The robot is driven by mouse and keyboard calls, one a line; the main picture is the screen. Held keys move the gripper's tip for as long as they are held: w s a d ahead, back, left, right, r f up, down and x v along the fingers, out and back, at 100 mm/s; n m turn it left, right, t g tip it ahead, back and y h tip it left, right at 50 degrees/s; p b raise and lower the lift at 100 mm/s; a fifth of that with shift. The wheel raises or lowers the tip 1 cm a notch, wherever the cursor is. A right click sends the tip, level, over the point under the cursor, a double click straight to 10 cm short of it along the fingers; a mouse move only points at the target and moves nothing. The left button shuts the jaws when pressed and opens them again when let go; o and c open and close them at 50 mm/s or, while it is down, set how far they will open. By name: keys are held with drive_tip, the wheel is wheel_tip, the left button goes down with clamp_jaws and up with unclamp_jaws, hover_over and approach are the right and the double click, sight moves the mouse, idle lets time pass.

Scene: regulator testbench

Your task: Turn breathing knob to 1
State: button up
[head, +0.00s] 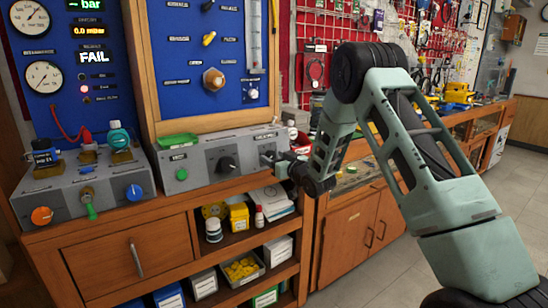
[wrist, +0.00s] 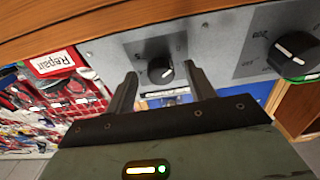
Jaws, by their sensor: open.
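A small black knob (wrist: 160,70) with a white pointer line sits on a grey panel in the wrist view, and I take it for the breathing knob. It lies between the tips of my gripper (wrist: 161,74), whose two fingers are spread apart on either side. I cannot tell whether they touch it. In the head view my gripper (head: 272,158) is at the right end of the grey control box (head: 203,168) and hides most of this knob.
A larger black knob (head: 227,164) is left of my gripper on the same box; the wrist view shows it at right (wrist: 295,52). A green tray (head: 178,140) lies on top of the box. Open shelves (head: 250,280) are below. A blue panel (head: 205,60) rises behind.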

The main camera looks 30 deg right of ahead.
drive_tip(key=shift+w, duration=0.55)
drive_tip(key=c, duration=1)
drive_tip(key=shift+m, duration=0.3)
drive_tip(key=m+h+b, duration=0.1)
drive_tip(key=m, duration=0.3)
drive_tip(key=shift+a, duration=0.1)
drive_tip(key=m+h+b, duration=0.1)
drive_tip(key=m, duration=0.5)
drive_tip(key=shift+a+g, duration=0.15)
drive_tip(key=shift+g, duration=0.25)
drive_tip(key=shift+m+h, duration=0.3)
drive_tip(key=shift+m, duration=0.1)
